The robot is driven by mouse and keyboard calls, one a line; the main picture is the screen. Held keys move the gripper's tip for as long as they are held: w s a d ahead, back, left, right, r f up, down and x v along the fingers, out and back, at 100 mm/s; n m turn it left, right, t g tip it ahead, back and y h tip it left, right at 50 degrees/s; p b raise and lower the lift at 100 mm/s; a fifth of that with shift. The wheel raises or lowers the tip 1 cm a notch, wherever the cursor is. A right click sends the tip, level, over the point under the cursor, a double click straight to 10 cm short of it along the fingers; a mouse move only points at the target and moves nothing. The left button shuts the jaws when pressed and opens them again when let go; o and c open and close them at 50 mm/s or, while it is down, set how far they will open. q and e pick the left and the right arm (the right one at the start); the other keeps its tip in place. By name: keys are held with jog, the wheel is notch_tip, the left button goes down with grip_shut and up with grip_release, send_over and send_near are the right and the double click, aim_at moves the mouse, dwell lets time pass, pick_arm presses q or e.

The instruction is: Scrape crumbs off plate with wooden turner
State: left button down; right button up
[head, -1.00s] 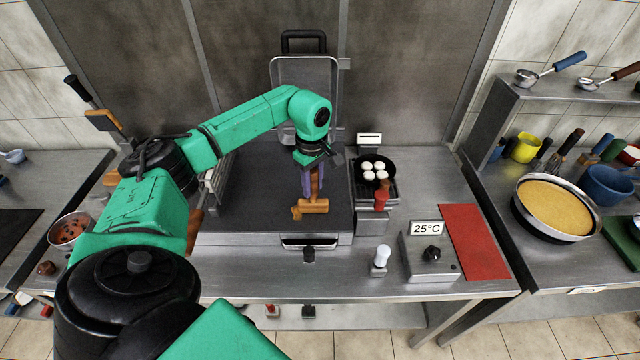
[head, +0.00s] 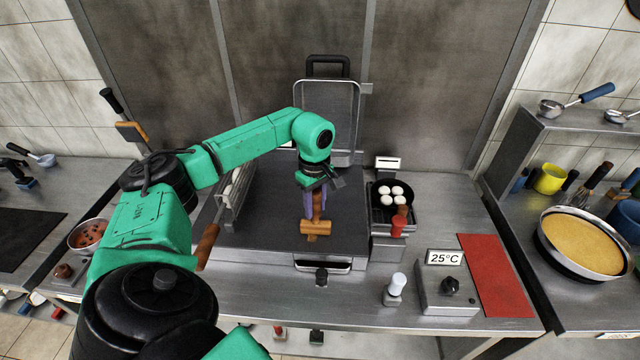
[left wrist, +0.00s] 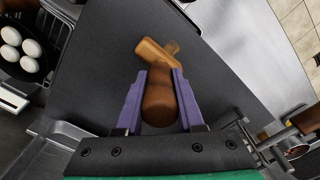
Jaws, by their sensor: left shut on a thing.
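My left gripper (head: 314,207) has purple fingers and is shut on the brown handle of the wooden turner (head: 316,228). In the left wrist view the handle (left wrist: 159,103) sits between the two fingers, with a lighter wooden crosspiece at its far end. The turner is over the front right part of the dark flat plate (head: 262,222). I cannot tell whether it touches the plate, which also shows in the left wrist view (left wrist: 100,65). I can make out no crumbs on the plate. My right gripper is not in view.
A raised lid (head: 328,115) stands behind the plate. A rack (head: 232,198) and a wooden handle (head: 207,245) are at its left. A pan with white eggs (head: 392,204) is at its right. A dial box (head: 447,288) and red mat (head: 494,272) lie further right.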

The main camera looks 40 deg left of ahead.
pick_arm(q)
jog(key=shift+s+a+r+b, duration=0.1)
jog(key=shift+s+a+b, duration=0.05)
jog(key=shift+s+a, duration=0.45)
jog(key=shift+s+a+b, duration=0.15)
jog(key=shift+s+a, duration=0.2)
jog(key=shift+a, duration=0.35)
jog(key=shift+r+p, duration=0.65)
jog(key=shift+r, duration=0.2)
notch_tip(320, 180, up, 5)
jog(key=p, duration=0.3)
jog(key=shift+p, duration=0.4)
